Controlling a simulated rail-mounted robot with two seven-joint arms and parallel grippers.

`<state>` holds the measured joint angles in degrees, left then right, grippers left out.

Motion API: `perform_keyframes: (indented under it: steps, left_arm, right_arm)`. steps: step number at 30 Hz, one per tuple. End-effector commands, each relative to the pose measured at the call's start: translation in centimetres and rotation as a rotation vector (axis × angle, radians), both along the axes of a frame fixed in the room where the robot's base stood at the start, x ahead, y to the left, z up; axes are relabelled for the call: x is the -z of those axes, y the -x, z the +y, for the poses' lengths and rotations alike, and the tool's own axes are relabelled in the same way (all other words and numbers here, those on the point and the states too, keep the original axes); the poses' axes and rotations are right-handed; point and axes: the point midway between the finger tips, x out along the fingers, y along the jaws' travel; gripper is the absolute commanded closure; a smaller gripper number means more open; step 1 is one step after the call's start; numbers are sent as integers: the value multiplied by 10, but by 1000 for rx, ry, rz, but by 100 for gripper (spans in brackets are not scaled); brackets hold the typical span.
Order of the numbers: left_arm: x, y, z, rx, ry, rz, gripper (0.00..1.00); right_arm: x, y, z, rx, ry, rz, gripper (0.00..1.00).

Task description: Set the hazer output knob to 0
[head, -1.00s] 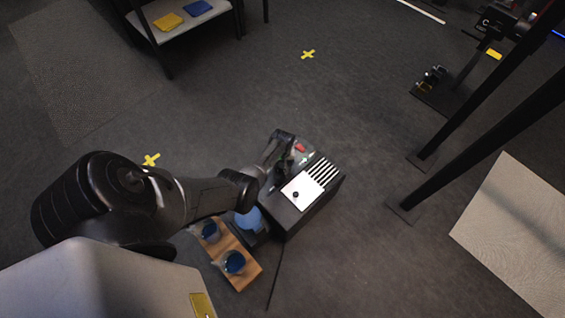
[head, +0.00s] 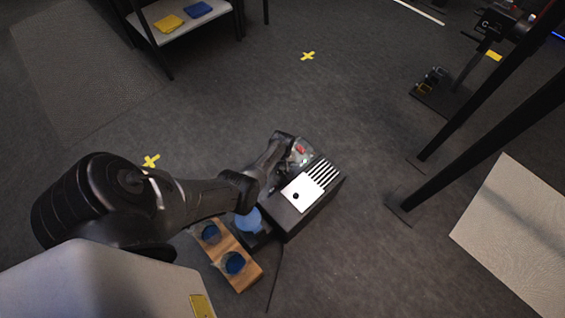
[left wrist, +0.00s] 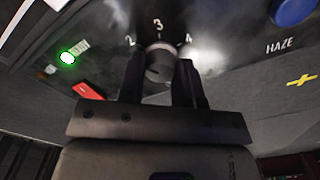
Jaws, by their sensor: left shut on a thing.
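The hazer (head: 318,202) is a black box on the floor in the middle of the head view, with a white vented top plate. In the left wrist view its output knob (left wrist: 158,66) is a dark round dial with the numbers 2, 3 and 4 printed around it. My left gripper (left wrist: 160,80) has its fingers on either side of the knob and is shut on it. The knob's exact setting is hard to read. In the head view my left gripper (head: 283,160) covers the knob at the panel end. My right gripper is not in view.
By the knob are a red switch (left wrist: 87,91), a lit green light (left wrist: 68,57) and a blue button (left wrist: 292,11) near the word HAZE. A wooden board (head: 243,277) with two blue-topped items lies below the hazer. Black stand legs (head: 440,150) rise at right.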

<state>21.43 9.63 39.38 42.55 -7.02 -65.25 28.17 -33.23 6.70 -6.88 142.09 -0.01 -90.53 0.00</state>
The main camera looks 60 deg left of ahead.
Motion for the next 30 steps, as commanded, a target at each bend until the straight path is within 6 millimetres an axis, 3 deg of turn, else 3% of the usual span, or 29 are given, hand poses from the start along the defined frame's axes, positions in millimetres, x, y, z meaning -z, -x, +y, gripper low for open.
perform_keyframes:
  steps: [8,30]
  left_arm:
    - [-1,0,0,-157,2,2,93]
    - [1,1,0,-856,1,2,93]
  right_arm:
    - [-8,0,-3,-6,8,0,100]
    - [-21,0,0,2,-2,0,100]
